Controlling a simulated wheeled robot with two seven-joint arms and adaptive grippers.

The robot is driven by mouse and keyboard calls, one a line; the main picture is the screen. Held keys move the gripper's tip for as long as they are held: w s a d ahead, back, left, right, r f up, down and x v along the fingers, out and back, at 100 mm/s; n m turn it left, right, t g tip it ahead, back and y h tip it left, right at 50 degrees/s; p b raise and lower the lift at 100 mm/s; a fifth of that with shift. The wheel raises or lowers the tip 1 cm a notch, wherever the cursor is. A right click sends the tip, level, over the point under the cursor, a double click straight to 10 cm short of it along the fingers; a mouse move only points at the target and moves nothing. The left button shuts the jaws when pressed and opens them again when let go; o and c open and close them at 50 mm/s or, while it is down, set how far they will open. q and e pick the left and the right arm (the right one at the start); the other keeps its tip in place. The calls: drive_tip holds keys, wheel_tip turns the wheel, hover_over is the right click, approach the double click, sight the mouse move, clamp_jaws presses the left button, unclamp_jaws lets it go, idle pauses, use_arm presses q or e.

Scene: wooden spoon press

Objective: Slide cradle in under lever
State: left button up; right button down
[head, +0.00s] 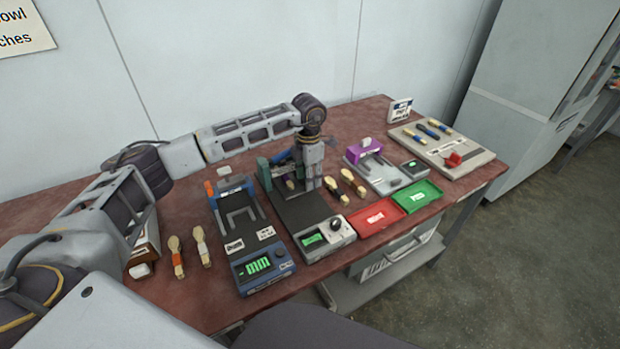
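The middle press has a dark flat base (300,210) with a teal upright part (264,171) at its back and a box with a dial and green display (326,238) at its front. My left gripper (312,182) points straight down over the back of this press. The lever and cradle there are small and partly covered by my gripper, so I cannot tell them apart or see whether they touch it. The fingers are too small to read as open or shut. My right gripper is out of view.
A blue device with a fork-shaped plate (241,218) stands left, with two wooden spoons (176,256) beside it. More spoons (345,186) lie right of the press.

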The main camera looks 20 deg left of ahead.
use_arm(q)
wheel_tip(320, 180, up, 12)
idle(1.1)
idle(0.5)
